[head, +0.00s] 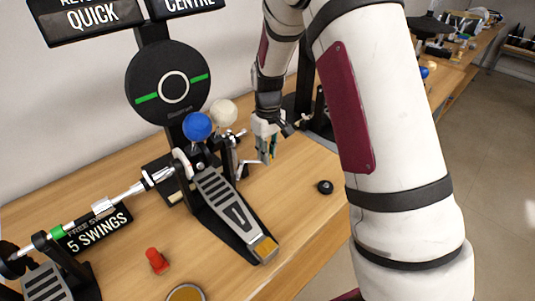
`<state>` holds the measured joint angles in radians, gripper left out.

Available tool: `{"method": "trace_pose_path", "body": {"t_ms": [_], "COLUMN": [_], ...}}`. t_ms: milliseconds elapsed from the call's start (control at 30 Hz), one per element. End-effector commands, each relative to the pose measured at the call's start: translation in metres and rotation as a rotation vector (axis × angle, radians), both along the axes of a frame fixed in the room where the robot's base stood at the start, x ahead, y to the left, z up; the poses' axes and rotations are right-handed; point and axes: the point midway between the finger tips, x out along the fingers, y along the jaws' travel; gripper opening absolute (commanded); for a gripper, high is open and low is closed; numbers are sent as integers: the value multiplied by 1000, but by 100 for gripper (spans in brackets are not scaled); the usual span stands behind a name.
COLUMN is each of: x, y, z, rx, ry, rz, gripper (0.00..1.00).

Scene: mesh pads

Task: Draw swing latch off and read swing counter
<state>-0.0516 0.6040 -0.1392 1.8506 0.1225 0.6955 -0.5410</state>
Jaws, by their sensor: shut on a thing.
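My gripper (266,152) reaches down from the arm to the right of the double-beater pedal (236,215). Its fingers are shut at a small silver rod (250,164) beside the pedal frame, which looks like the swing latch. The fingers hide part of the contact. A blue ball beater (197,126) and a cream ball beater (223,112) stand upright above the pedal.
A round black pad (150,95) with a green stripe stands behind the beaters. A silver shaft (110,203) runs left to another pedal (45,283). A red piece (156,261), a brass-rimmed disc (186,293) and a black knob (325,187) lie on the wooden table (290,220).

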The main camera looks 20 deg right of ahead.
Motion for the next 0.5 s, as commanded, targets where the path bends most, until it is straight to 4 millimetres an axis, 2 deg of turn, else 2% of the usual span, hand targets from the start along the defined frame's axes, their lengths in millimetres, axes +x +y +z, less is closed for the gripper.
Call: {"method": "trace_pose_path", "body": {"t_ms": [267, 300, 367, 500], "x": [1, 1, 0, 0], "y": [1, 1, 1, 1], "z": [0, 0, 0, 0], "rx": [2, 2, 2, 0], "ry": [-1, -1, -1, -1], "rz": [0, 0, 0, -1], "gripper": [0, 25, 39, 40]}}
